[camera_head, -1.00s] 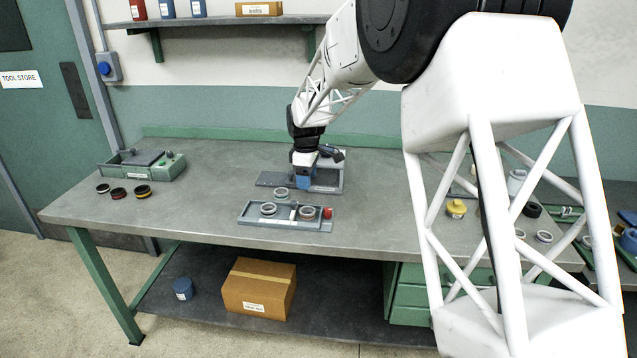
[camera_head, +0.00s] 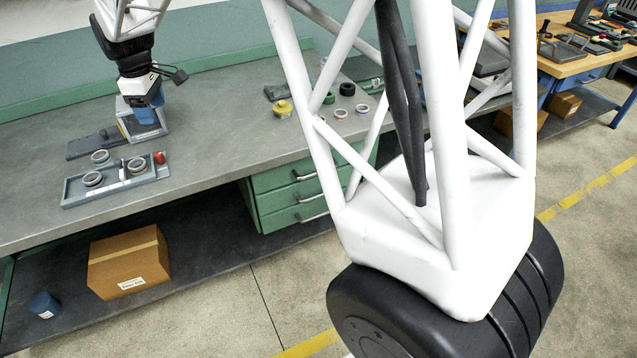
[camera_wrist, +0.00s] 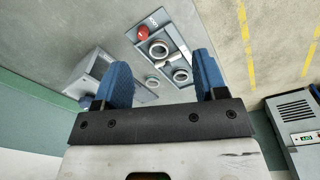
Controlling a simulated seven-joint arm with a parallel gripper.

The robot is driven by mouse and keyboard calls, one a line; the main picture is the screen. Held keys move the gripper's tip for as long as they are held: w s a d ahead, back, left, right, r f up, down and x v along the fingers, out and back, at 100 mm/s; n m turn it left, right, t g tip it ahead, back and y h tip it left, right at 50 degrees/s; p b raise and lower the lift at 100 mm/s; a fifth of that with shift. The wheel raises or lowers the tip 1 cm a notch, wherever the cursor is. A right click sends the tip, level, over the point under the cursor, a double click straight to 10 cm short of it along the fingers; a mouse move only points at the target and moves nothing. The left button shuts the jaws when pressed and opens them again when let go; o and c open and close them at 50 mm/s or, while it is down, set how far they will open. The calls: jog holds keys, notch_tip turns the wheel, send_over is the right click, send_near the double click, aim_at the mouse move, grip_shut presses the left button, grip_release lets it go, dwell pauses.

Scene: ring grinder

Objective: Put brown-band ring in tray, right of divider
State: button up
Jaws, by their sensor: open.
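The grey tray (camera_head: 75,197) lies near the bench's front edge, with a short divider (camera_head: 122,170) across its middle. One ring (camera_head: 92,178) lies left of the divider and another ring (camera_head: 137,166), which looks brownish, lies right of it. A third ring (camera_head: 100,156) sits just behind the tray. All three also show in the wrist view, but their band colours are hard to tell. Two small rings lie farther right on the bench; one (camera_head: 340,114) looks orange-brown. My gripper (camera_head: 147,112) is open and empty, pointing down behind the tray by a grey bracket.
A red knob (camera_head: 159,157) is at the tray's right end. The grey bracket stand (camera_head: 150,130) is below my gripper. A yellow part (camera_head: 283,109) and a black ring-shaped part (camera_head: 347,88) stand farther right. The bench between them and the tray is clear.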

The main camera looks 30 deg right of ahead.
jog(key=s+d+r+m, duration=0.3)
jog(key=s+d+r, duration=0.2)
jog(key=s+d, duration=0.4)
jog(key=s+d+f+m, duration=0.1)
jog(key=s+d+m, duration=0.2)
jog(key=s, duration=0.8)
jog(key=s+d+m+t, duration=0.1)
jog(key=s+d+m, duration=0.3)
jog(key=s, duration=0.7)
jog(key=s+d+f+m+t, duration=0.1)
jog(key=s+d+m, duration=0.2)
jog(key=s+d, duration=0.3)
jog(key=shift+s+d+f, duration=0.35)
jog(key=shift+s+d, duration=0.05)
jog(key=shift+s, duration=2.25)
